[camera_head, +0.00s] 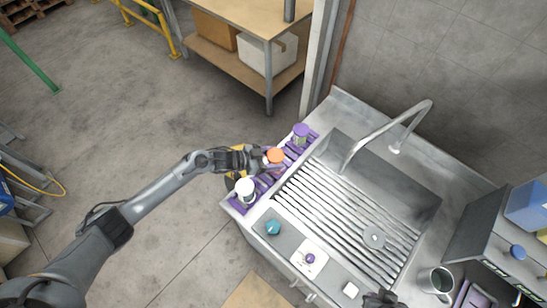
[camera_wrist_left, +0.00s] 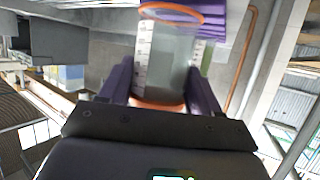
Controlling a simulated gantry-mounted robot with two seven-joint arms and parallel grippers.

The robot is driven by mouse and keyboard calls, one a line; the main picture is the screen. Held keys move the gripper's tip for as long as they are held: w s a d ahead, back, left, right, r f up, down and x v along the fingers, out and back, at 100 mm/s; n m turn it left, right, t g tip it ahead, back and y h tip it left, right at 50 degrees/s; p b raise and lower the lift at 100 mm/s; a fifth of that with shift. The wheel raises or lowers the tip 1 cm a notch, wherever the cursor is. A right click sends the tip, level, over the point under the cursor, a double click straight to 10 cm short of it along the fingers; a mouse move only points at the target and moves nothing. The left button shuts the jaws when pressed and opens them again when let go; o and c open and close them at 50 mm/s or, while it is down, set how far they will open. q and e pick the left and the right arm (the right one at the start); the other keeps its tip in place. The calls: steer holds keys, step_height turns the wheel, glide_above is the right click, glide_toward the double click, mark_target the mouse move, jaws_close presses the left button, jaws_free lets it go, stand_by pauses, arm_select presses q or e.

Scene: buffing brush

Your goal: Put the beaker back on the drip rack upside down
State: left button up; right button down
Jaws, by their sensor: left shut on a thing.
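The beaker (camera_head: 275,156) shows an orange end facing up in the head view. In the left wrist view the beaker (camera_wrist_left: 170,50) is clear grey with a white scale, an orange ring at its far end and an orange band near my palm. My left gripper (camera_head: 266,160) is shut on it, with purple fingers on both sides. The purple drip rack (camera_head: 265,182) runs along the sink's left edge, under or beside the held beaker; contact cannot be told. My right gripper (camera_head: 383,299) shows only as a dark piece at the bottom edge.
A white-topped vessel (camera_head: 244,188) stands at the rack's near end, and a purple-topped one (camera_head: 301,132) at its far end. The ribbed sink (camera_head: 330,210) with a tall tap (camera_head: 400,125) lies to the right. A teal item (camera_head: 273,227) and a mug (camera_head: 436,281) are nearer.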

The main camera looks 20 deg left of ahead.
arm_select(q)
steer(key=shift+f+b, duration=0.35)
steer(key=shift+f, duration=0.1)
steer(key=o, duration=1.3)
steer(key=shift+c, duration=0.2)
